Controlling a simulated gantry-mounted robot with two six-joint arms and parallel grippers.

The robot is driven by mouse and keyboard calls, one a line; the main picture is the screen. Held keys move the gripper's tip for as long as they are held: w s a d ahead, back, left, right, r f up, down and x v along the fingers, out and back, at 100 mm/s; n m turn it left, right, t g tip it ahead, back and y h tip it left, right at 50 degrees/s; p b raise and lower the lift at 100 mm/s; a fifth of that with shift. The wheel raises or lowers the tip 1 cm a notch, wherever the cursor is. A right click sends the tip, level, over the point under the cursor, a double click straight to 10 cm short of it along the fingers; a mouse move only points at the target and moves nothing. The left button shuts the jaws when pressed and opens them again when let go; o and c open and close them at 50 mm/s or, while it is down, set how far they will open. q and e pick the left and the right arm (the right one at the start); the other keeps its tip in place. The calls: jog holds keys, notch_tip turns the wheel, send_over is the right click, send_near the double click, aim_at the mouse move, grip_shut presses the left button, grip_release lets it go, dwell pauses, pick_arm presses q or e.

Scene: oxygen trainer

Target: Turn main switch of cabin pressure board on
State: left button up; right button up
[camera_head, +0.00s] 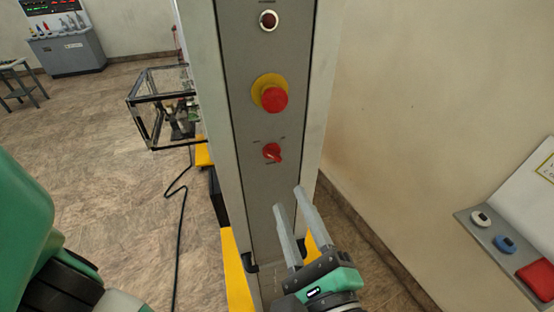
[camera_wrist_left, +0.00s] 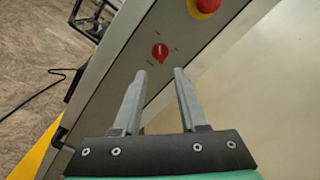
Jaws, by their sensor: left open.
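The main switch (camera_head: 272,152) is a small red rotary knob on the grey face of the upright cabin pressure board (camera_head: 262,118). It also shows in the left wrist view (camera_wrist_left: 159,52), just beyond the fingertips, with small labels around it too blurred to read. My left gripper (camera_head: 289,198) is open and empty, below the knob in the head view. Its two fingers point up toward the board, and in the wrist view the knob lies between the lines of the fingers (camera_wrist_left: 160,72). I see no contact with the knob. My right gripper is out of view.
A red emergency button on a yellow ring (camera_head: 273,97) sits above the switch, with a dark round indicator (camera_head: 268,20) higher up. A wall stands close on the right, with a small panel (camera_head: 505,243) of coloured items. A black cable (camera_head: 180,220) lies on the floor at left.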

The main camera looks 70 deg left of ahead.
aim_at(272, 157)
pick_arm(q)
jog(key=a+p, duration=0.2)
jog(key=a, duration=0.8)
jog(key=shift+w, duration=0.2)
jog(key=shift+c, duration=0.4)
grip_shut()
